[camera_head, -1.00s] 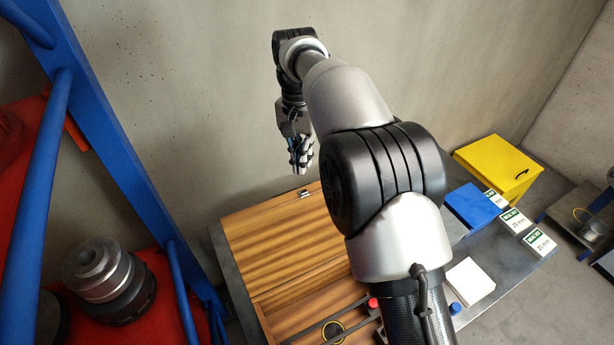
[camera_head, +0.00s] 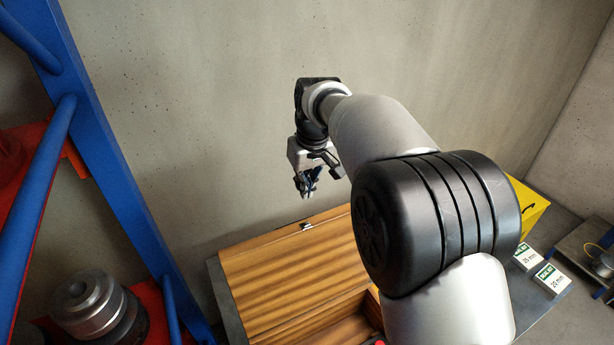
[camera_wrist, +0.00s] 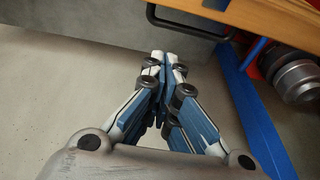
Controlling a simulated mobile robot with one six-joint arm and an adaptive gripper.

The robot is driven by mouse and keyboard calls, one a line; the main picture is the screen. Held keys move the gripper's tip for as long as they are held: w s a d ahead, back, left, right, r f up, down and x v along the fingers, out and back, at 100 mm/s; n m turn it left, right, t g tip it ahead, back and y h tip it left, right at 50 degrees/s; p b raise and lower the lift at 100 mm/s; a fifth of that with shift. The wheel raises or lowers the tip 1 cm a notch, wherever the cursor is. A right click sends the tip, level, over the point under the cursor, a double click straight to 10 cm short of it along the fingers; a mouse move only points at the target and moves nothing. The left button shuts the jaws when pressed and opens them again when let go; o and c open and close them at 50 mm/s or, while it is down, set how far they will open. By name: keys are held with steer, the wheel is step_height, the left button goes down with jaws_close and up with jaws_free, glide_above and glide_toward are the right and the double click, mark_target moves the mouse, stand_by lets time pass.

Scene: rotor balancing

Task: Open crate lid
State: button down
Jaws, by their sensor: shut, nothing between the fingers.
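The wooden crate (camera_head: 339,313) stands on the table, low in the head view, partly hidden by my arm. Its lid (camera_head: 283,272) is swung back open towards the wall, showing its striped wood face. A small metal latch (camera_head: 306,226) sits on the lid's far edge. My gripper (camera_head: 307,192) is in the air above the lid's far edge, fingers down, shut and empty, apart from the lid. In the wrist view my gripper's fingertips (camera_wrist: 163,60) are together, with a wooden edge (camera_wrist: 265,18) beyond them at the top right.
A blue-framed rack (camera_head: 112,150) with red shelves stands at the left, holding a metal rotor part (camera_head: 88,303). A yellow box (camera_head: 530,207) and white labelled boxes (camera_head: 551,279) are at the right. The concrete wall rises close behind the crate.

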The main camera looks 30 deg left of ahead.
steer(key=f, duration=0.1)
steer(key=s+d+f, duration=0.2)
steer(key=shift+d+f, duration=0.2)
steer(key=shift+f, duration=0.1)
steer(key=shift+w, duration=0.1)
stand_by(0.4)
